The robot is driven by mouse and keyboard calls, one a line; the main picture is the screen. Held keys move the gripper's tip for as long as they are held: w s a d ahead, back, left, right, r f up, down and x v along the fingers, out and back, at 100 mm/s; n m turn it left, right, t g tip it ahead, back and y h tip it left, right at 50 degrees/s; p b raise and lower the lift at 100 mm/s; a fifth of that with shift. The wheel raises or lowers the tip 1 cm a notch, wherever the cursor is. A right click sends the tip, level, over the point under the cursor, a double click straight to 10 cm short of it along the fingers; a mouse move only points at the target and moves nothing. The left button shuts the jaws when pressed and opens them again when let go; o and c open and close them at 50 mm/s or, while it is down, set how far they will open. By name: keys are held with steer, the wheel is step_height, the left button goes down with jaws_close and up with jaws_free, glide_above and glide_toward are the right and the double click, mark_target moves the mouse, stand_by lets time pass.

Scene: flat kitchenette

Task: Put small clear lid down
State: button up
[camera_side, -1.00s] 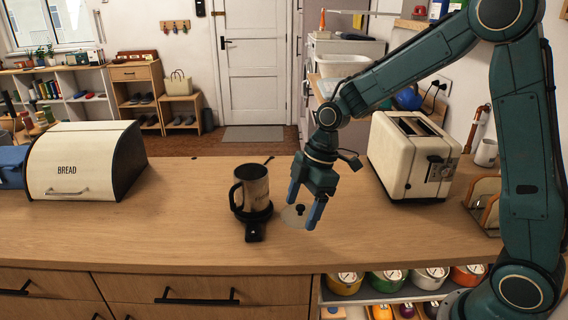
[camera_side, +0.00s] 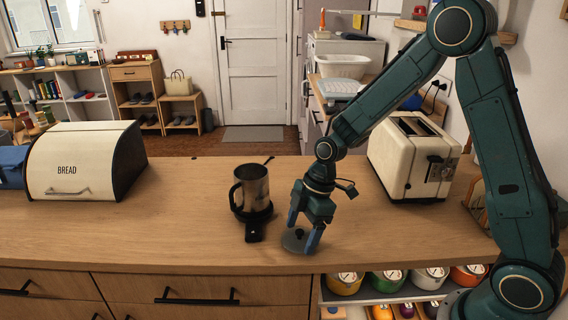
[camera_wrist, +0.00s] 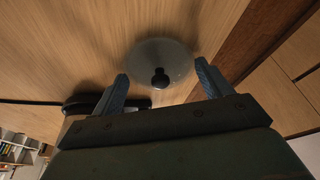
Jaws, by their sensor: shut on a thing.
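The small clear lid (camera_side: 290,244) is a round, see-through disc with a dark knob, lying level at or just above the counter near its front edge. I cannot tell whether it touches the wood. My gripper (camera_side: 303,232) points down over it and is shut on the lid, with the knob between its blue fingers. In the wrist view the lid (camera_wrist: 175,57) and its knob show between the fingertips (camera_wrist: 162,80).
A cream toaster (camera_side: 410,160) stands behind right, and a bread box (camera_side: 85,160) at far left. The counter (camera_side: 170,225) between bread box and mug is clear.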

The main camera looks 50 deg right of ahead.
steer(key=shift+f, duration=0.1)
steer(key=o, duration=1)
steer(key=shift+o, duration=0.2)
steer(key=v, duration=1.2)
steer(key=shift+r, duration=0.3)
